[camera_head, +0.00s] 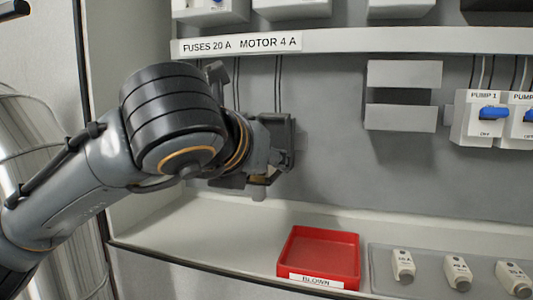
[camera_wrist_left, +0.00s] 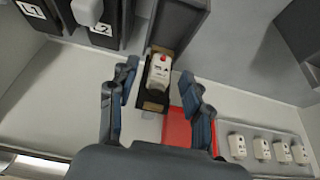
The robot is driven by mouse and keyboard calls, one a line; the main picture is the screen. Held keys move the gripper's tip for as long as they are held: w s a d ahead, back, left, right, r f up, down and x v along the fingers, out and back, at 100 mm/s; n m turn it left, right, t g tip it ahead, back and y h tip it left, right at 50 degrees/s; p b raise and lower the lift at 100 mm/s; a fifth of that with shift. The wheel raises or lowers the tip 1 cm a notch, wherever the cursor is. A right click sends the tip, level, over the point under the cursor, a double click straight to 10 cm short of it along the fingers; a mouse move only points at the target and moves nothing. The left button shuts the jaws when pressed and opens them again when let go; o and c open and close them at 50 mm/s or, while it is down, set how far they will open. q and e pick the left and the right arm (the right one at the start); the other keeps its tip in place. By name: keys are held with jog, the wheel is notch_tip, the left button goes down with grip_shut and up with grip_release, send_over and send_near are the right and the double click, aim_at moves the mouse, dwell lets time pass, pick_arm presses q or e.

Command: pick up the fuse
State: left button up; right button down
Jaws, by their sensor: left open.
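In the left wrist view a white fuse (camera_wrist_left: 158,72) with a red mark sits in a dark holder (camera_wrist_left: 152,102). My left gripper (camera_wrist_left: 160,70) is open, with one finger on each side of this fuse. In the head view my left gripper (camera_head: 272,150) is at the back panel under the "FUSES 20 A" label, and my arm hides most of the holder there. Several other white fuses (camera_head: 457,272) lie on a grey tray at the lower right; they also show in the left wrist view (camera_wrist_left: 262,150). My right gripper is out of view.
A red tray (camera_head: 318,254) labelled "BLOWN" stands on the cabinet floor below the gripper, left of the grey tray (camera_head: 432,263). Pump switches (camera_head: 489,115) with blue levers are at the right. An empty-looking grey mount (camera_head: 403,75) is right of the gripper. The cabinet floor at left is clear.

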pick_arm(q)
jog(key=shift+w+d+f, duration=0.2)
jog(key=shift+w+f, duration=0.1)
jog(key=shift+w, duration=0.25)
jog(key=shift+s, duration=0.1)
jog(key=c, duration=0.3)
grip_shut()
